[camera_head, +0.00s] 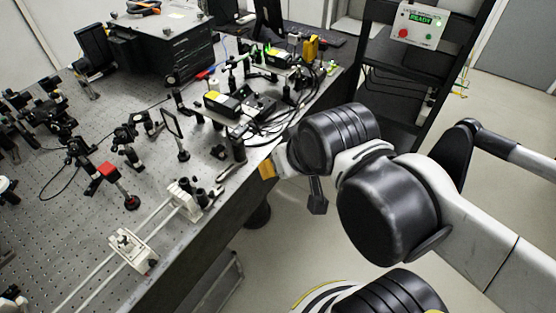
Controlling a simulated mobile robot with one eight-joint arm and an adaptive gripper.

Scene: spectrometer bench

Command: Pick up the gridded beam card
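I cannot make out a gridded beam card for certain at this distance. A small dark-framed square plate (172,123) stands on a post on the optical bench, but I see no clear grid on it. My arm reaches in from the right, its dark wrist at the bench's right edge. A dark, finger-like part of my gripper (317,197) hangs below the wrist, beside the bench edge. The rest of the gripper is hidden by the wrist, so its opening and any contents do not show.
The perforated bench (60,215) carries many posts and mounts, a white-railed carriage (132,248), a red-topped mount (107,172) and a large dark box (163,47). Cables lie near its right edge. A black rack (385,85) with a READY panel (421,20) stands behind my arm.

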